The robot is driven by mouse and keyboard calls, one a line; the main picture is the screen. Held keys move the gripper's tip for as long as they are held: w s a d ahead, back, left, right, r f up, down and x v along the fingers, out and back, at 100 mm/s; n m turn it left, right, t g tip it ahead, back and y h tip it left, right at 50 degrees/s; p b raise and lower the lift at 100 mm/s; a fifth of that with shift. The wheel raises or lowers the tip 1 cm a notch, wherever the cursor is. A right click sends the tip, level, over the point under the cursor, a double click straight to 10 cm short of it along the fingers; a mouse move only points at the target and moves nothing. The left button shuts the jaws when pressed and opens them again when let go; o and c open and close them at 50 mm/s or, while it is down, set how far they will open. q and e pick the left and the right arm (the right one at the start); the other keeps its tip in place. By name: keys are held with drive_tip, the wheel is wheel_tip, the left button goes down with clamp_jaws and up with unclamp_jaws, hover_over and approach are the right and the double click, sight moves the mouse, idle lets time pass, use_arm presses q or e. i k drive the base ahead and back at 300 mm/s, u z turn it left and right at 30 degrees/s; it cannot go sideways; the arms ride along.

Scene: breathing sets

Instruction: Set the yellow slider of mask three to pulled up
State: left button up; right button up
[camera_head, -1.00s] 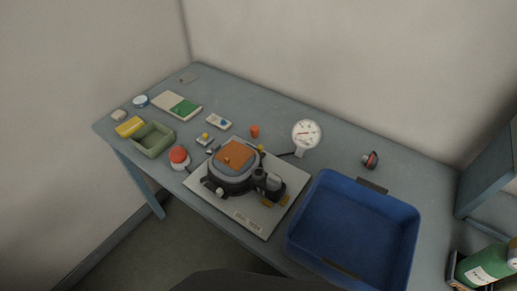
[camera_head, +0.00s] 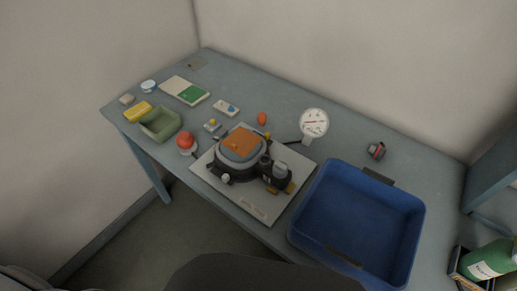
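A dark mask-like unit with an orange top (camera_head: 241,142) sits on a white board (camera_head: 252,207) in the middle of the table. Small yellow parts show at its lower right side (camera_head: 289,188), and another yellow bit (camera_head: 267,135) is behind it. A small box with a yellow knob (camera_head: 212,124) stands just behind the board. I cannot tell which yellow part is the slider or how it is set, and no number is readable. Neither of my grippers is in view.
A blue bin (camera_head: 357,211) stands to the right of the board. A round gauge (camera_head: 314,122) stands behind it. A red button (camera_head: 185,141), green tray (camera_head: 161,124) and yellow block (camera_head: 137,111) are at the left. Green bottles (camera_head: 488,262) are at lower right.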

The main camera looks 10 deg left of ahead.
sight(267, 137)
drive_tip(key=z, duration=0.5)
drive_tip(key=k, duration=0.6)
drive_tip(key=z, duration=0.45)
